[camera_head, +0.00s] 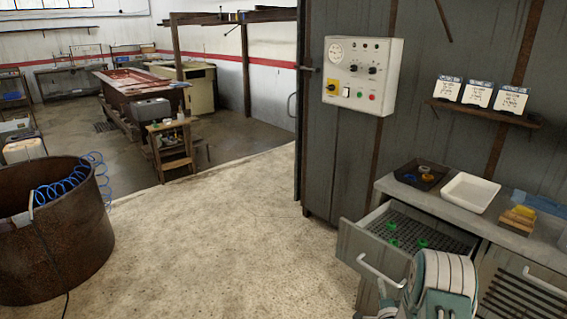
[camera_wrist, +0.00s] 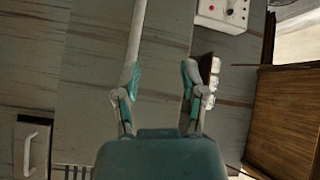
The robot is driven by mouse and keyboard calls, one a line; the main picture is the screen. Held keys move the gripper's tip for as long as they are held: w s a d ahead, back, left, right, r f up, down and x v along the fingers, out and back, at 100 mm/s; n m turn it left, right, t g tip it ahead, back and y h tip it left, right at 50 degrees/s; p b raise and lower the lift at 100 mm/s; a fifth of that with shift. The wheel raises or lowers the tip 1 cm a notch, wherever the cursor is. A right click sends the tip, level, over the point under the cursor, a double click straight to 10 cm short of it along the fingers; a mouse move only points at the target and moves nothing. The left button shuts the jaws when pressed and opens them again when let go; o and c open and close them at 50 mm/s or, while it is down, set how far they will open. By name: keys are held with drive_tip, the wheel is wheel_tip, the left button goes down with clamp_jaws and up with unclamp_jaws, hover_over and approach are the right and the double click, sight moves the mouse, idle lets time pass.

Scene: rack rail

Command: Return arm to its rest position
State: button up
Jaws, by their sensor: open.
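My gripper (camera_wrist: 160,78) shows in the wrist view with its two teal and grey fingers spread apart. It is open, with nothing between the fingertips. Behind it is a grey panelled surface, and a long pale strip (camera_wrist: 137,30) runs upward behind the left finger. In the head view, part of my arm (camera_head: 443,275) is at the bottom right, in front of the grey cabinet. The fingers cannot be made out in that view.
An open drawer (camera_head: 362,240) with several green items is beside my arm. A control box (camera_head: 362,75) and a shelf (camera_head: 484,113) are on the wall. The floor at centre is clear.

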drive_tip(key=w+a+r+n+g, duration=0.1)
drive_tip(key=a+r+n+g, duration=0.25)
drive_tip(key=r, duration=1.05)
drive_tip(key=s+a+r+n+g, duration=0.3)
drive_tip(key=s+a+r+n, duration=0.15)
drive_tip(key=s+r, duration=0.4)
drive_tip(key=s+a+r+n+g, duration=0.2)
drive_tip(key=s+a, duration=0.1)
drive_tip(key=s, duration=0.6)
drive_tip(key=s+a+r+n+g+y, duration=0.1)
drive_tip(key=s+a+r+n+g, duration=0.1)
drive_tip(key=s, duration=0.8)
drive_tip(key=s+a+r+n+g+y, duration=0.1)
drive_tip(key=s+a+r+n+g, duration=0.1)
drive_tip(key=s, duration=0.7)
drive_tip(key=a+r+n, duration=0.1)
drive_tip(key=a+r, duration=0.1)
drive_tip(key=a, duration=0.1)
drive_tip(key=shift+s+a+n, duration=0.15)
drive_tip(key=shift+s+n, duration=0.1)
drive_tip(key=shift+n, duration=0.15)
